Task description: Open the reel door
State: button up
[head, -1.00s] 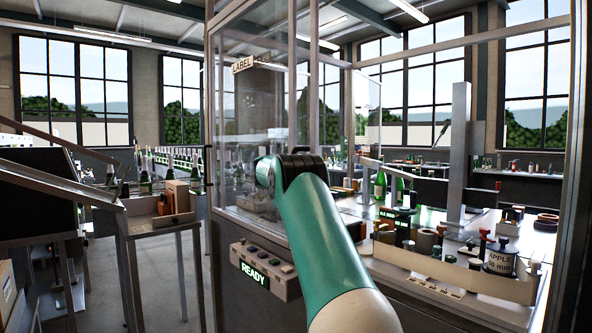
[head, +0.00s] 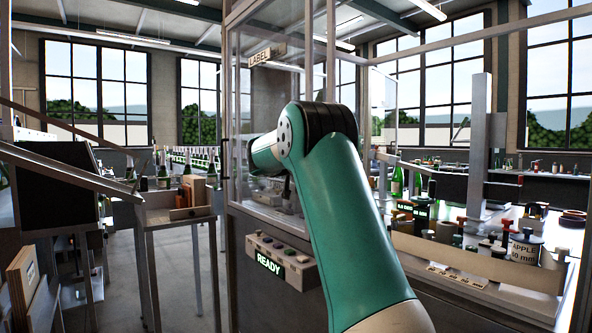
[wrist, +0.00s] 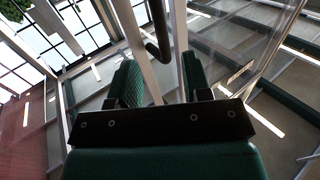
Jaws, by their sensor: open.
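The clear-paned door (head: 262,95) of the metal-framed cabinet, with a LABEL sign (head: 266,55) on it, stands in the middle of the head view. It looks shut, but my arm covers part of it. In the wrist view, my gripper (wrist: 161,80) is open, with a green pad on each side. A dark bar with a bent end, which looks like a handle (wrist: 158,32), shows beyond and between the fingers. I cannot tell whether it touches them. In the head view, my fingers are hidden behind my arm.
A button panel (head: 282,262) lit READY sits below the cabinet pane. A worktable (head: 465,295) with bottles, spools and a low tray is at right. A small stand (head: 165,215) with a wooden box is at left. Grey floor shows between the stand and the cabinet.

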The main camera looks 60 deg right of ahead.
jog(key=b+v, duration=0.1)
jog(key=v, duration=0.5)
dwell(0.4)
